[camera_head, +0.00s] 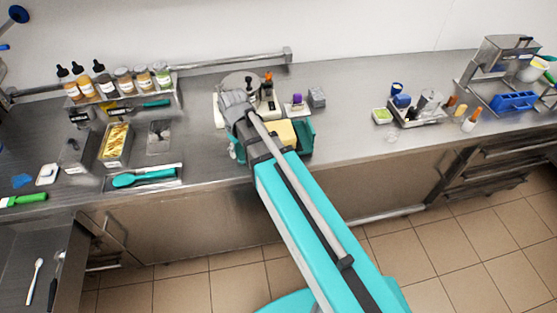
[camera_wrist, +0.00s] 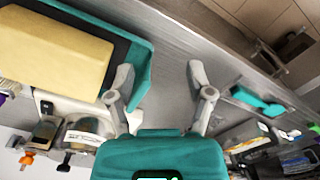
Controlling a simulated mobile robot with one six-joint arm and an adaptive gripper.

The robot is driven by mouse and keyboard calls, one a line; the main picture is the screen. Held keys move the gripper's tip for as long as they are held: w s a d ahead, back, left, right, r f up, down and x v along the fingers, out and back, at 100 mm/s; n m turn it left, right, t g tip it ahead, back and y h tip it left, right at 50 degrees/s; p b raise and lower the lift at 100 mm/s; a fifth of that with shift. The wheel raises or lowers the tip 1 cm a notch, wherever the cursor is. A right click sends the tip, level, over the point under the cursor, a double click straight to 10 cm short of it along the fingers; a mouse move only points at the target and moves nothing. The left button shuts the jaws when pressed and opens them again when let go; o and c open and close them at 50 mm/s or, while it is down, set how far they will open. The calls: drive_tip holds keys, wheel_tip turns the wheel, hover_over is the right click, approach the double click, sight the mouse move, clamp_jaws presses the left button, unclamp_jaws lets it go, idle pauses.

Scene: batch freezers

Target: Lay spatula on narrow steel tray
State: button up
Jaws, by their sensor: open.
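A teal spatula-like utensil (camera_head: 145,177) lies on a narrow steel tray (camera_head: 172,187) near the counter's front edge at left. A teal utensil, probably the same one, shows at right in the wrist view (camera_wrist: 258,102). Another, green-handled utensil (camera_head: 25,200) lies at the far left; I cannot tell for sure which is the task's spatula. My gripper (camera_head: 236,98) is over the counter, right of the narrow tray and apart from it. In the wrist view my gripper (camera_wrist: 160,78) has its fingers spread with nothing between them.
A teal tray with a yellow block (camera_head: 282,133) is partly hidden behind my arm. A steel pan of yellow food (camera_head: 116,140) stands behind the narrow tray. Bottles and jars (camera_head: 115,82) line a back rack. An open drawer (camera_head: 35,275) is at lower left.

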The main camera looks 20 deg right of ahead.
drive_tip(key=s+d+m, duration=0.5)
drive_tip(key=s+d, duration=0.3)
drive_tip(key=d, duration=0.2)
drive_tip(key=shift+d, duration=0.2)
drive_tip(key=shift+s, duration=0.1)
drive_tip(key=shift+f+b, duration=0.95)
drive_tip(key=shift+c, duration=0.7)
drive_tip(key=shift+a, duration=0.1)
